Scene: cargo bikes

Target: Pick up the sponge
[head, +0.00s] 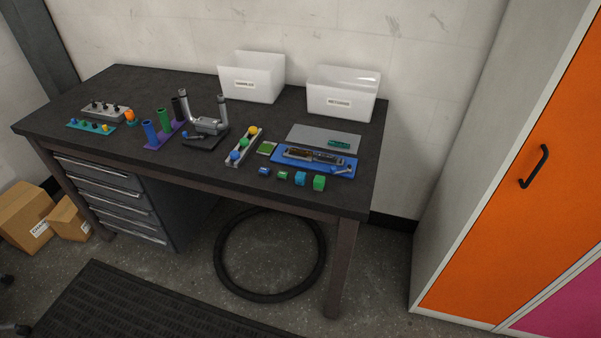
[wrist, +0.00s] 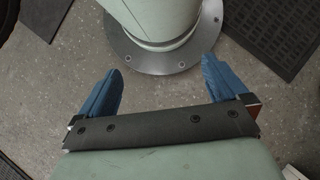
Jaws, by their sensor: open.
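A small flat green block with a pale edge (head: 267,148), which looks like the sponge, lies on the dark workbench (head: 90,120). It sits between the grey rack of coloured balls (head: 244,147) and the blue tray (head: 314,162). My gripper (wrist: 162,66) shows only in the wrist view, with its two blue fingers wide apart and nothing between them. It points down at the floor and my own base, away from the bench. The sponge is not in the wrist view.
Two white bins (head: 252,78) (head: 342,95) stand at the back of the bench. A purple holder with tubes (head: 165,135) and a grey metal fixture (head: 208,125) stand left of the sponge. An orange cabinet (head: 500,200) is at right.

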